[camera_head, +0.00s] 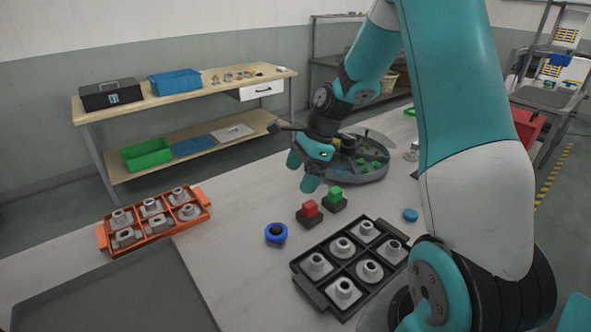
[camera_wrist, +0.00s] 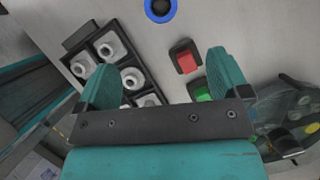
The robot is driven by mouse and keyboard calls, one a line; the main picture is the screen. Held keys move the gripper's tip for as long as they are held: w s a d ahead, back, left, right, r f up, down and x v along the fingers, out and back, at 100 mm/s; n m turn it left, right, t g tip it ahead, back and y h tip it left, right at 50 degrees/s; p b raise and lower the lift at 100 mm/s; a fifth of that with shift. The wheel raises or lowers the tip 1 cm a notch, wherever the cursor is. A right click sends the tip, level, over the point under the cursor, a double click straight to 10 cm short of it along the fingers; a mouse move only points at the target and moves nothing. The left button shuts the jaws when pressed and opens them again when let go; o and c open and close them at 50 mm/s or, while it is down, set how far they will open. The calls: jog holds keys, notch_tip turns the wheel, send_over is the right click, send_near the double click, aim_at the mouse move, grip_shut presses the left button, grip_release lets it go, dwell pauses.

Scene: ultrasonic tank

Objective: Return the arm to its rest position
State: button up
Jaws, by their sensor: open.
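My gripper (camera_head: 308,176) hangs above the table, over the area behind the red-topped block (camera_head: 309,209) and the green-topped block (camera_head: 334,197). In the wrist view its two teal fingers (camera_wrist: 164,85) are spread wide with nothing held between them. The red-topped block (camera_wrist: 185,58) shows beyond the fingertips, and the green-topped block (camera_wrist: 202,92) is partly hidden by the right finger. My arm reaches out from the right and bends down over the table.
A black tray (camera_head: 303,283) with several grey parts lies at the front. An orange tray (camera_head: 103,236) of grey parts stands at the left. A round grey tank (camera_head: 374,172) stands close behind my gripper.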

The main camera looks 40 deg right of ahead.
jog(key=s+a+r+n, duration=0.5)
jog(key=a+n, duration=0.3)
jog(key=a, duration=0.1)
jog(key=s+a+r+n, duration=0.4)
jog(key=a+n, duration=0.3)
jog(key=a, duration=0.1)
jog(key=s+a+r+n, duration=0.1)
jog(key=s+a+n, duration=0.2)
jog(key=s+n, duration=0.3)
jog(key=s+a+r+n+g+b, duration=0.1)
jog(key=s+a+n, duration=0.3)
jog(key=s+n, duration=0.3)
jog(key=shift+s+r+n, duration=0.25)
jog(key=shift+r+n, duration=0.1)
jog(key=shift+n, duration=0.15)
